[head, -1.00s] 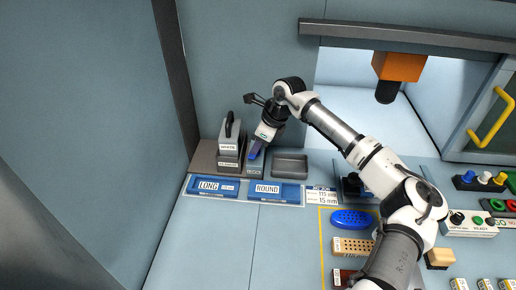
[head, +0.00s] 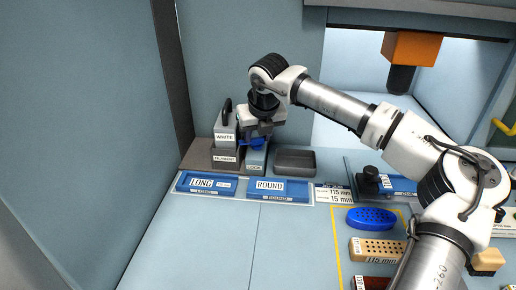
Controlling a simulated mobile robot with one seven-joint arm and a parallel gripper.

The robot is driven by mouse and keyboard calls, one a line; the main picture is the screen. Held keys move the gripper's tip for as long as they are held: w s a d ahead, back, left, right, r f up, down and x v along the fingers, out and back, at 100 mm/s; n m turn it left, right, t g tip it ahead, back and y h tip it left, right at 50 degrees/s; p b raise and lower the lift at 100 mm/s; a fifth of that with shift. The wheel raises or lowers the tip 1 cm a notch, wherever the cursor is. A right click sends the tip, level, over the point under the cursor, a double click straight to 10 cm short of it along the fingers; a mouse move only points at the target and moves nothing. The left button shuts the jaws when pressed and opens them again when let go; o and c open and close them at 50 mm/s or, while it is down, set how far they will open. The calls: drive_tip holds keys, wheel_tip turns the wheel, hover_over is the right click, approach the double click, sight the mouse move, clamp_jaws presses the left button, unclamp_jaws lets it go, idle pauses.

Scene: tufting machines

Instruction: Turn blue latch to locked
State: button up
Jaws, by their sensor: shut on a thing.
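The blue latch (head: 257,143) sits on top of a small grey block marked LOCK (head: 256,160) at the back left of the bench. My gripper (head: 258,136) points down over it and is shut on the latch. The fingers hide much of the latch, so its exact angle is hard to tell.
A grey WHITE box (head: 225,128) with a black handle stands on the FILAMENT block (head: 226,157), close to the left of my gripper. An empty dark tray (head: 295,161) is to the right. Blue LONG (head: 205,183) and ROUND (head: 280,188) trays lie in front.

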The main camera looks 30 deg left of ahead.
drive_tip(key=m+b, duration=0.2)
drive_tip(key=m+t+h+b, duration=0.1)
drive_tip(key=m+b, duration=0.1)
drive_tip(key=shift+s+a+m+h+b, duration=0.1)
drive_tip(key=shift+m+h+b, duration=0.2)
drive_tip(key=shift+m+b, duration=0.1)
idle(0.4)
drive_tip(key=o, duration=1)
drive_tip(key=shift+r, duration=0.15)
